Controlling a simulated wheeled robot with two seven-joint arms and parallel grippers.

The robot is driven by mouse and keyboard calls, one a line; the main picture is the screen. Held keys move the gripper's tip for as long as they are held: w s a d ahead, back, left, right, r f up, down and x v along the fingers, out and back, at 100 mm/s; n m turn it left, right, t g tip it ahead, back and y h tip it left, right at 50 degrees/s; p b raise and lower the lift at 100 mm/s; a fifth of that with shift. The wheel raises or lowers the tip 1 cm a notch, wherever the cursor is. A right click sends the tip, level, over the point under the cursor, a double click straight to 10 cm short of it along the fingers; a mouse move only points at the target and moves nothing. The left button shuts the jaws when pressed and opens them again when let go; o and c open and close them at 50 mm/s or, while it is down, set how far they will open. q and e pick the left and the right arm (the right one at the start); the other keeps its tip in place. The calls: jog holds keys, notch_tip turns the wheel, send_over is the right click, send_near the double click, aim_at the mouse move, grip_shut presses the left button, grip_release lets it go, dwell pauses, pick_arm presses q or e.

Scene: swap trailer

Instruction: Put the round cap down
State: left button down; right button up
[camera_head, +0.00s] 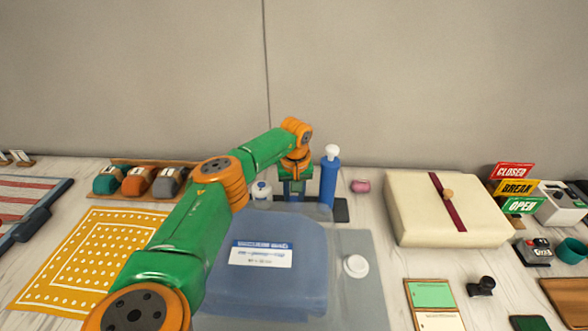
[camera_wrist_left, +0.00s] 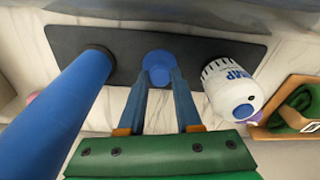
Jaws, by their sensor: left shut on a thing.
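My left gripper (camera_head: 293,192) is shut on a small blue round cap, which shows between the fingertips in the left wrist view (camera_wrist_left: 159,67). The cap is over the dark tray (camera_wrist_left: 208,50), between a tall blue bottle (camera_wrist_left: 72,105) and a white labelled bottle (camera_wrist_left: 232,88). I cannot tell whether the cap touches the tray. In the head view the tall blue bottle (camera_head: 328,184) has a white top, and the white bottle (camera_head: 261,190) is partly hidden by my arm. My right gripper is out of view.
A pink item (camera_head: 361,186) lies right of the tray. A cream box (camera_head: 405,205) stands farther right.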

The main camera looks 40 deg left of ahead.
pick_arm(q)
jog(key=c, duration=0.6)
grip_release()
jog(key=shift+f, duration=0.1)
jog(key=shift+r, duration=0.3)
notch_tip(320, 180, up, 12)
jog(key=d, duration=0.1)
jog(key=shift+s+f+b, duration=0.15)
jog(key=shift+s+b, duration=0.15)
jog(key=shift+s, duration=0.15)
